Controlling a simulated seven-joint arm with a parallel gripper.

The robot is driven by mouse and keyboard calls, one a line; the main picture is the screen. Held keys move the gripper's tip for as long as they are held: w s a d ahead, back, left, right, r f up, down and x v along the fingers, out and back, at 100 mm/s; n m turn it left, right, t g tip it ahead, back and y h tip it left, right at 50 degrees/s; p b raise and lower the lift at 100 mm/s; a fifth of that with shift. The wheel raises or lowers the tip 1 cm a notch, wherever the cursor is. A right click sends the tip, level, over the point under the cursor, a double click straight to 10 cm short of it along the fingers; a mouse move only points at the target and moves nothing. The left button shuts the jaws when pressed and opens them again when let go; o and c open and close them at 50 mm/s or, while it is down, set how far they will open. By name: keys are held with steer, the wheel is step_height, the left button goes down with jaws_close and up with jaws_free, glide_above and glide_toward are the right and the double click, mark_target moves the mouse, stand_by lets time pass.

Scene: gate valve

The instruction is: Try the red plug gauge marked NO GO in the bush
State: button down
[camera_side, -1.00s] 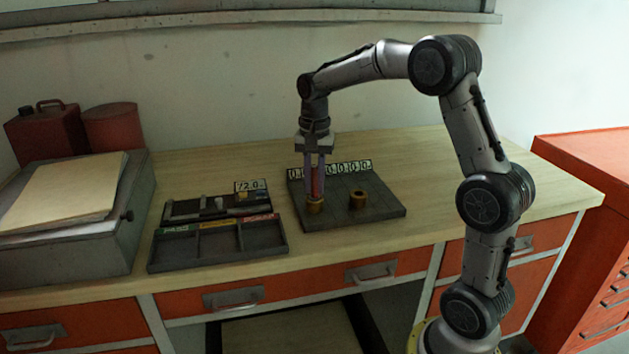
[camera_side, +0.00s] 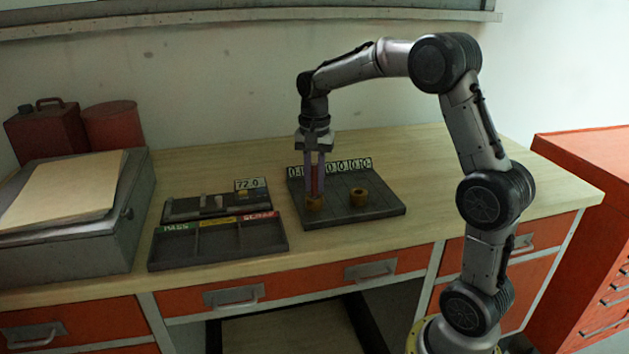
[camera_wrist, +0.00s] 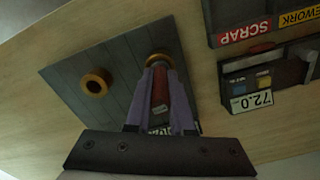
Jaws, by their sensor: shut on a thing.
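The red plug gauge (camera_wrist: 160,88) is upright between the fingers of my gripper (camera_side: 315,182), which is shut on it. Its lower end is at the left brass bush (camera_side: 315,203) on the dark grey plate (camera_side: 385,208). In the wrist view that bush (camera_wrist: 158,58) shows just beyond the fingertips (camera_wrist: 158,70). I cannot tell whether the gauge's tip is inside the bore or resting on the rim. A second brass bush (camera_side: 359,197) stands to the right, its bore open and empty.
A three-part tray (camera_side: 218,240) with green, yellow and red labels lies left of the plate. Behind it is a dark gauge holder (camera_side: 190,208) with a "72.0" card (camera_side: 248,184). A grey box (camera_side: 100,225) stands far left. The bench right of the plate is clear.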

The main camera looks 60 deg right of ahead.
mark_target(314, 164)
steer(key=shift+r, duration=0.25)
steer(key=shift+r, duration=0.35)
steer(key=shift+r, duration=1.15)
steer(key=shift+r, duration=2.4)
